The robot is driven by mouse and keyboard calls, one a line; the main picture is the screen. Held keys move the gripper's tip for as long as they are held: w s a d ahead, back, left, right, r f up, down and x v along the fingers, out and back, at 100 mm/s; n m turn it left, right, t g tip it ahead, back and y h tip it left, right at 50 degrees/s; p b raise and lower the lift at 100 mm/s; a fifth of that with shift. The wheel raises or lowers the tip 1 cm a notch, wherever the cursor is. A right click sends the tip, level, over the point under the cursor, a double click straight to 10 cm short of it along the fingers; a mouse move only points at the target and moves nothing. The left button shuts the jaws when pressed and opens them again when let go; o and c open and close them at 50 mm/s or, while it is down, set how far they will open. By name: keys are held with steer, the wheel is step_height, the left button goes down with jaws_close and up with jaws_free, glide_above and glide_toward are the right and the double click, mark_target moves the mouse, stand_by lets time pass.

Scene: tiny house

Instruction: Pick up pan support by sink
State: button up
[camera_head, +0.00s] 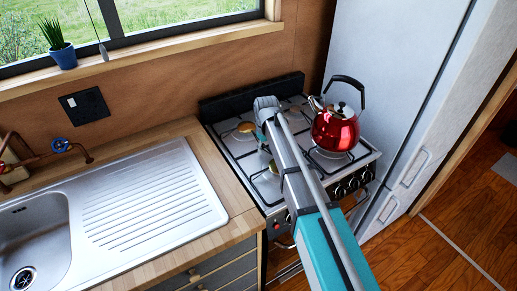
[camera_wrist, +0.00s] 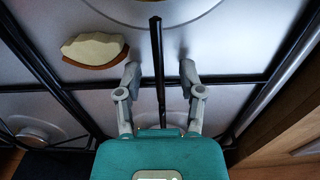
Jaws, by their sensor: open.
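The pan support by the sink is a black wire grate on the left half of the stove. In the wrist view, one straight bar of a black pan support (camera_wrist: 158,60) runs between the fingers of my gripper (camera_wrist: 160,78). The fingers are open, one on each side of the bar, with a gap on both sides. Whether they are low enough to flank it fully is hard to tell. In the head view, my arm hides much of the stove (camera_head: 240,148) and most of the gripper.
A pale, brown-edged food piece (camera_wrist: 95,47) lies on the stove left of the bar. A red kettle (camera_head: 336,130) stands on the stove's right side. The sink (camera_head: 150,205) and wooden counter are left, and a tall white fridge (camera_head: 385,75) is right.

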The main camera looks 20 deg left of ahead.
stand_by(0.6)
jaws_close()
